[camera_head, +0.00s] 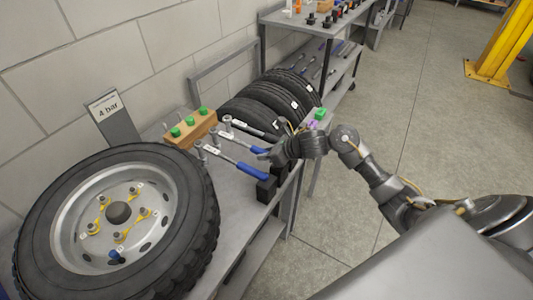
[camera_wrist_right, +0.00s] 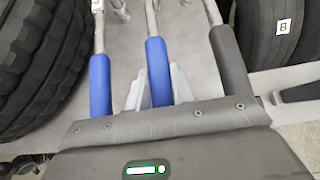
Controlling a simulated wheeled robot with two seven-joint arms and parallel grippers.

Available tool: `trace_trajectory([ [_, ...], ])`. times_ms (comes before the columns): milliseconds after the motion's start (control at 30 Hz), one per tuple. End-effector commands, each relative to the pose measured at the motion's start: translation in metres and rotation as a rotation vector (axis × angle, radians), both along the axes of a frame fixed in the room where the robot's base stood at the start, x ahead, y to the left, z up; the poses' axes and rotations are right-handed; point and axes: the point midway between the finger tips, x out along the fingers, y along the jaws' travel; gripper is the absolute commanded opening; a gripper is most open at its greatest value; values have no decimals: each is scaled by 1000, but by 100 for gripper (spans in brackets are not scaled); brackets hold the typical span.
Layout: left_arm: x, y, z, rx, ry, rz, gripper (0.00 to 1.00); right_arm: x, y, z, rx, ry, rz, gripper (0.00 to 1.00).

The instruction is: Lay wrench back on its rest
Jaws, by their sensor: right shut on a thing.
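My right gripper (camera_head: 266,153) is shut on the blue handle of the middle wrench (camera_head: 240,141). In the right wrist view this blue handle (camera_wrist_right: 157,72) stands between the two pale fingers (camera_wrist_right: 156,90). A second blue-handled wrench (camera_head: 238,165) lies beside it, nearer the wheel, with its handle end at a black rest block (camera_head: 266,189). It also shows in the right wrist view (camera_wrist_right: 100,85). A black-handled wrench (camera_head: 252,128) lies on the other side. The gripper hides the held handle's end; I cannot tell whether it touches its rest. My left gripper is out of view.
A large wheel (camera_head: 190,190) lies on the bench at left, near a "4 bar" sign (camera_head: 112,115). A wooden block (camera_head: 183,138) with green-topped pieces stands behind the wrenches. Several tyres (camera_head: 262,102) stand beyond. The floor (camera_head: 420,110) at right is open.

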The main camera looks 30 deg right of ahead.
Motion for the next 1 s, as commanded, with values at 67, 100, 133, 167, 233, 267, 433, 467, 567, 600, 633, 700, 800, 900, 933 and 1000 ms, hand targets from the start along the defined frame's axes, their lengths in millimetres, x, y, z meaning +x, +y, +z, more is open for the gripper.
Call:
trace_trajectory([
  [67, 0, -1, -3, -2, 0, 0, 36, 0, 0, -1, -1, -2, 1, 0],
  [100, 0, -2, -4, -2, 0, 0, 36, 0, 0, -1, -1, -2, 0, 0],
  [133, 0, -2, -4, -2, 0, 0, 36, 0, -1, -1, -1, -2, 0, 0],
  [167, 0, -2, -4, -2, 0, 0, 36, 0, 0, 0, -1, -2, 0, 0],
  [233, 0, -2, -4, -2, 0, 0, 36, 0, 0, 0, 0, 0, 0, 0],
  [267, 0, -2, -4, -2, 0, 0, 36, 0, 0, 0, 0, 0, 0, 0],
  [433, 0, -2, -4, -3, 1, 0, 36, 0, 0, 0, -1, 1, 0, 31],
  [467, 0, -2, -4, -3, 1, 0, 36, 0, 0, 0, -1, 1, 0, 35],
  [567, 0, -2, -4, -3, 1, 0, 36, -1, 0, -1, -1, 1, 0, 48],
  [600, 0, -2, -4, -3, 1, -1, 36, -1, 0, -1, -1, 1, 0, 49],
  [633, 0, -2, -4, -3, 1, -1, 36, -1, 0, -1, -1, 1, 0, 49],
  [700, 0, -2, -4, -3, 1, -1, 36, -1, 0, -1, -1, 1, 0, 49],
  [800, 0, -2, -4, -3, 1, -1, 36, -2, 0, -3, -3, 5, 1, 49],
  [900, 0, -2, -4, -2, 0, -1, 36, -1, 0, -3, -2, 5, 1, 49],
  [933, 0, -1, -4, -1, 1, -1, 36, -2, 0, -2, -2, 5, 1, 49],
  [1000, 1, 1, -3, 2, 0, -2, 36, -8, -5, 5, -5, 1, 0, 49],
])
